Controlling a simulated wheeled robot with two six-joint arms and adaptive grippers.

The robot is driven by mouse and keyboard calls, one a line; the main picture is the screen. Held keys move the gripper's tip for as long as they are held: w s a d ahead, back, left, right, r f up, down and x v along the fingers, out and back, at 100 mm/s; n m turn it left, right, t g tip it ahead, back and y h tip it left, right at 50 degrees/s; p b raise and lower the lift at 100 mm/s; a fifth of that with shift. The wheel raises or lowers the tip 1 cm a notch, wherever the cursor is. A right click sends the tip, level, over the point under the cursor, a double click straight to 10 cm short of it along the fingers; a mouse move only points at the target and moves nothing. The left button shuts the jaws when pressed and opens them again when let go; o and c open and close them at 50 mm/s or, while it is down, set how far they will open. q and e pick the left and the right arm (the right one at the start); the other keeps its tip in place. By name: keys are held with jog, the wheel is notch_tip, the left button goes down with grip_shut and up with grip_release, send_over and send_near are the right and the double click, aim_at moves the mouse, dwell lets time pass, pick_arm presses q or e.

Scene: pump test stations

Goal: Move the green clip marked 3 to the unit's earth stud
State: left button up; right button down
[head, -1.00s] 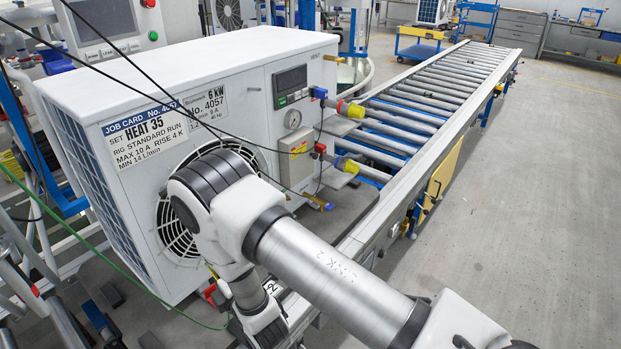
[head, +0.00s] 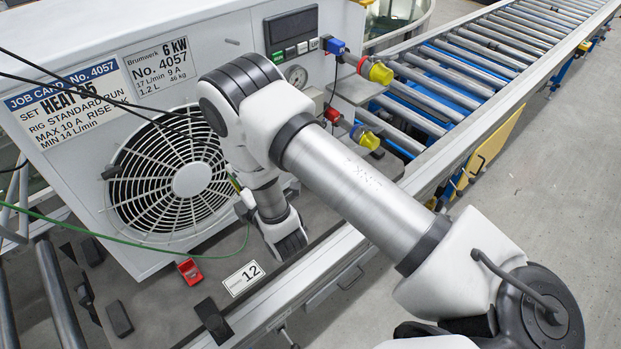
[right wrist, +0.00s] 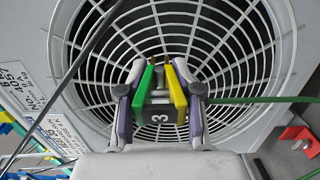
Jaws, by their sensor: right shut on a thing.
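The clip marked 3 (right wrist: 143,94) shows in the right wrist view with one green side, one yellow side and a dark middle bearing the number. My right gripper (right wrist: 161,85) is shut on it, a finger on either side. Behind it is the round fan grille of the white unit (right wrist: 275,40); the gap cannot be judged. In the head view my right arm hides most of the gripper, and only a sliver of clip (head: 235,184) shows at the grille's right edge. A green lead (head: 90,227) runs in from the left. I cannot make out the earth stud. My left gripper is out of view.
Dark cables cross the unit's front. Blue and red connectors with yellow plugs (head: 380,73) stick out at its right side. A roller conveyor (head: 480,50) runs away behind.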

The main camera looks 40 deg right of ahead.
jog(key=s+d+f+m+y+b, duration=0.1)
jog(key=s+d+f+m+b, duration=0.1)
jog(key=d+f+m+b, duration=1.4)
jog(key=d+m+b, duration=0.1)
jog(key=d+b, duration=0.2)
jog(key=b, duration=0.2)
jog(key=shift+s+d+y, duration=0.15)
jog(key=shift+d+y, duration=0.15)
jog(key=shift+f+b, duration=0.1)
jog(key=shift+b, duration=0.2)
jog(key=w+b, duration=0.1)
jog(key=w, duration=0.2)
jog(key=w+b, duration=0.2)
jog(key=w, duration=0.1)
jog(key=shift+a, duration=0.2)
dwell(0.3)
jog(key=shift+w, duration=0.5)
dwell(0.4)
